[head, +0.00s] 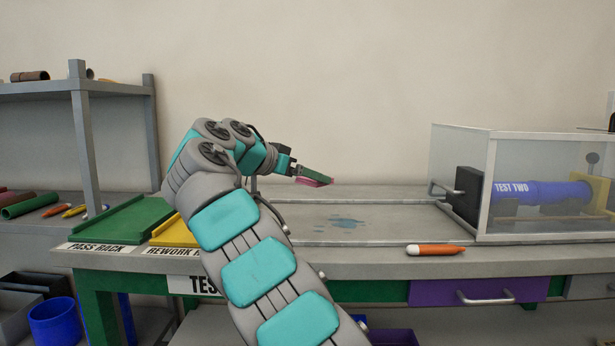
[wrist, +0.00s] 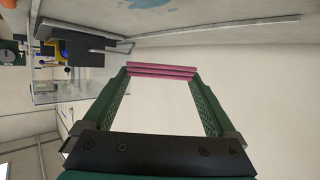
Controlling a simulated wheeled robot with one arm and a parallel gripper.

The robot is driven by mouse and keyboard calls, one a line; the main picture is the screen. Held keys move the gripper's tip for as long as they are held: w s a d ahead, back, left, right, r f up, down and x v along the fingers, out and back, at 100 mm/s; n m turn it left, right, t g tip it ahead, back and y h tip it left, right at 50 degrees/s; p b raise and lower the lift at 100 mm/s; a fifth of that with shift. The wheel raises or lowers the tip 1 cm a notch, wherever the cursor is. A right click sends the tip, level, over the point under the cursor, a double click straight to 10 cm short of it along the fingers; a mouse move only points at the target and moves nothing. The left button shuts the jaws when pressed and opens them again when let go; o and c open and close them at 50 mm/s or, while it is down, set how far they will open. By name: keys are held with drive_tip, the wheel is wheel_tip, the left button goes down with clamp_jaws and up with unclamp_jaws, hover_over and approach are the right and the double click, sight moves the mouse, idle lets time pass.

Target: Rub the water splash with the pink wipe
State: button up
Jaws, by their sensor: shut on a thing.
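The water splash (head: 346,222) is a blue patch with a few small spots on the grey bench top, right of my arm in the head view. Part of it shows at the top edge of the wrist view (wrist: 150,3). My gripper (head: 318,178) is above the bench, up and left of the splash in the head view. It is shut on the pink wipe (wrist: 162,71), a folded flat pad held between the green fingertips. The wipe also shows as a thin pink strip in the head view (head: 312,182). The wipe is apart from the splash.
A clear test enclosure (head: 470,150) with a blue pipe (head: 545,193) stands on the right of the bench. An orange marker (head: 436,250) lies near the front edge. A green pass rack (head: 125,222) and a yellow rework rack (head: 178,232) are on the left. Bench around the splash is clear.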

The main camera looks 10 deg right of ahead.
drive_tip(key=shift+w+a+r, duration=0.1)
drive_tip(key=shift+a+r, duration=0.05)
drive_tip(key=shift+r, duration=1.2)
